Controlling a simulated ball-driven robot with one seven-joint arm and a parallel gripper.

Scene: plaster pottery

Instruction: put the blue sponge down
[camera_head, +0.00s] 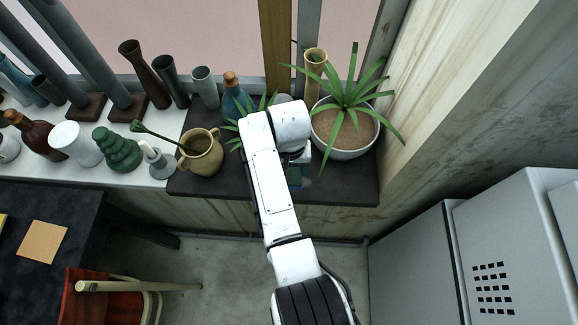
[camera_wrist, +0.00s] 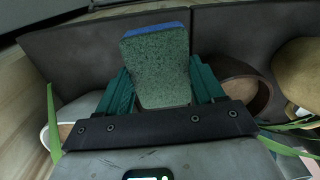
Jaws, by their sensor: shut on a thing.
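The blue sponge (camera_wrist: 158,68) is upright between the green fingers of my gripper (camera_wrist: 162,85) in the wrist view. Its rough dark green face is toward the camera and a strip of blue shows along its top edge. My gripper is shut on it. Beneath is the dark shelf top (camera_wrist: 95,55), which also shows in the head view (camera_head: 345,190). I cannot tell whether the sponge touches the shelf. In the head view my arm hides most of the gripper and the sponge; only a small greenish patch shows below the wrist, near the shelf's front edge.
A tan jug (camera_head: 203,155) stands left of my arm and a white potted plant (camera_head: 345,150) stands right. A blue bottle (camera_head: 234,98) and a bamboo vase (camera_head: 315,70) stand behind. A round brown object (camera_wrist: 262,98) is close to the right finger. Bare shelf lies along the front.

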